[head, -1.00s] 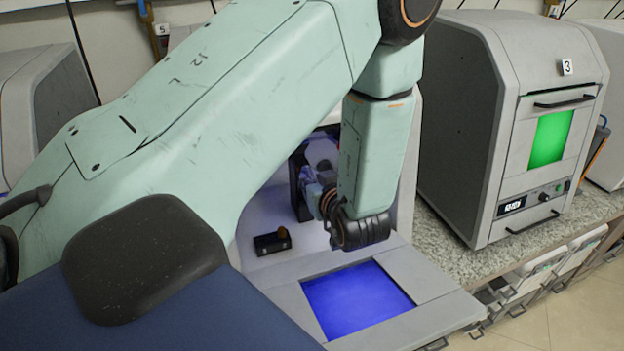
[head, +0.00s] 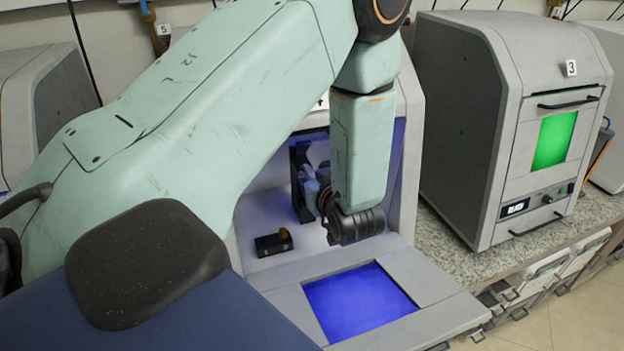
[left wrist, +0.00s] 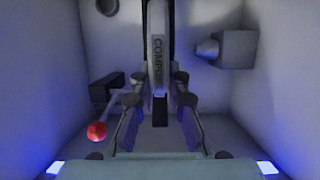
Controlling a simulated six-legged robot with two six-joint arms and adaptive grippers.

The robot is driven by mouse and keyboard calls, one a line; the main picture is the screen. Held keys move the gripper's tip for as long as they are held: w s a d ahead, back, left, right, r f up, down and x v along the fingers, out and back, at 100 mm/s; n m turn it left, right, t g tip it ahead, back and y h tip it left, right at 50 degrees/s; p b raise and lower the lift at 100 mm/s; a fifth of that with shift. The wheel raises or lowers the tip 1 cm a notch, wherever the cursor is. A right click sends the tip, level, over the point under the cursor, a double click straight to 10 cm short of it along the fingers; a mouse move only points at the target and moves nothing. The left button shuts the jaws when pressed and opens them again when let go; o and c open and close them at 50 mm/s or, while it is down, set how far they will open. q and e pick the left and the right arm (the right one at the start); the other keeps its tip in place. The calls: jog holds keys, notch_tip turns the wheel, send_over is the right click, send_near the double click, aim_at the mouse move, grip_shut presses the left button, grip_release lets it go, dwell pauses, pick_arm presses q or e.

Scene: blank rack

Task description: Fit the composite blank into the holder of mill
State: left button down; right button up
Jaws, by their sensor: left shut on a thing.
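The composite blank (left wrist: 158,60) is a pale upright slab with dark lettering in the left wrist view. My left gripper (left wrist: 160,102) is shut on its lower part, one finger on each side. In the head view my left gripper (head: 311,188) reaches inside the open mill (head: 406,165), partly hidden by my wrist. The dark upright holder (head: 298,170) stands in the mill chamber by the fingers. In the left wrist view dark holder edges (left wrist: 147,18) flank the blank's far end; I cannot tell whether it is seated. My right gripper is not in view.
The mill's door (head: 430,280) lies folded down, its window glowing blue. A grey cylinder unit (left wrist: 228,50) juts from the chamber's right wall. Machine 3 (head: 515,120) stands closed at right.

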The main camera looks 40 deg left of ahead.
pick_arm(q)
jog(key=shift+w+a+f, duration=0.2)
jog(key=shift+w+a, duration=0.1)
jog(key=shift+a, duration=0.2)
jog(key=c, duration=1.3)
grip_release()
jog(key=shift+s, duration=0.1)
jog(key=shift+o, duration=0.2)
jog(key=shift+d, duration=0.1)
jog(key=v, duration=0.7)
jog(key=shift+d+r, duration=0.1)
jog(key=shift+d, duration=0.05)
jog(key=shift+s, duration=0.15)
